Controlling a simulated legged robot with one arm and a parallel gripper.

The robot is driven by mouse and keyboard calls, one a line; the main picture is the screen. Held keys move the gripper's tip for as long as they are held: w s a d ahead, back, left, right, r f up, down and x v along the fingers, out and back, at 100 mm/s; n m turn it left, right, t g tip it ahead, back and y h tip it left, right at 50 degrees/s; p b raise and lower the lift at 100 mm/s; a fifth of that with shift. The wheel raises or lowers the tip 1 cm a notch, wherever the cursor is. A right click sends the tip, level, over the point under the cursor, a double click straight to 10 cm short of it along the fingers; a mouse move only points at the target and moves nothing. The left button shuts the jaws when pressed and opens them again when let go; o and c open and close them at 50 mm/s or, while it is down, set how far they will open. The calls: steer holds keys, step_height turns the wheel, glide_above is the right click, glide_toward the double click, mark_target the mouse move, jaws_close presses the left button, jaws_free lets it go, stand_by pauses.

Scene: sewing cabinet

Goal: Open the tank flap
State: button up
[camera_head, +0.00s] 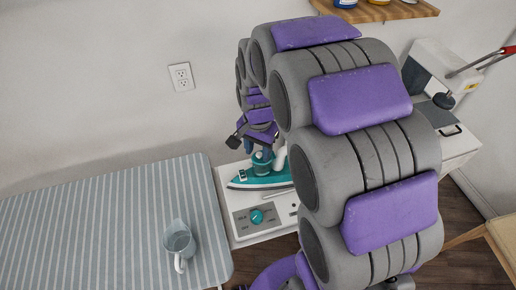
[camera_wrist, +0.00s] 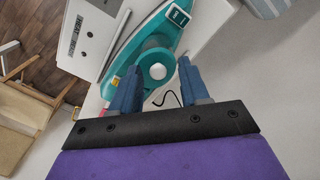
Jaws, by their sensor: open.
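The teal and white iron (camera_head: 262,180) rests on a white stand, its pointed nose to the left in the head view. In the wrist view the iron (camera_wrist: 128,52) fills the top middle. A small white-framed teal piece (camera_wrist: 179,16) near its nose looks like the tank flap; whether it is open or shut I cannot tell. My gripper (camera_wrist: 158,66) is open, its two blue fingers either side of a round teal part (camera_wrist: 155,64) of the iron. I cannot tell whether they touch it. In the head view my arm hides the iron's right end.
The stand has a teal knob (camera_head: 257,217). A sewing machine (camera_head: 428,68) is at the right behind my arm. A wooden chair (camera_wrist: 30,125) shows at the wrist view's left.

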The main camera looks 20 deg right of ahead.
mark_target(284, 148)
steer(key=shift+c, duration=0.2)
steer(key=shift+d, duration=0.15)
jaws_close()
steer(key=shift+r, duration=0.15)
steer(key=y+p, duration=0.1)
steer(key=d+r+y+p, duration=0.1)
steer(key=p, duration=0.1)
steer(key=shift+d+y, duration=0.1)
steer(key=shift+y, duration=0.3)
steer(key=y+p, duration=0.1)
steer(key=d+y, duration=0.1)
steer(key=shift+w+d+r+y+p, duration=0.1)
steer(key=shift+d+r+y+p, duration=0.05)
steer(key=shift+r+y+p, duration=0.2)
steer(key=d+y, duration=0.1)
steer(key=y, duration=0.1)
steer(key=d+y+p, duration=0.1)
steer(key=y, duration=0.1)
steer(key=shift+d, duration=0.25)
steer(key=shift+d+f+y, duration=0.25)
steer(key=shift+d+y, duration=0.35)
steer(key=shift+y, duration=0.7)
steer(key=shift+d+f+y, duration=0.25)
steer(key=shift+d+y, duration=0.35)
steer(key=shift+y, duration=0.65)
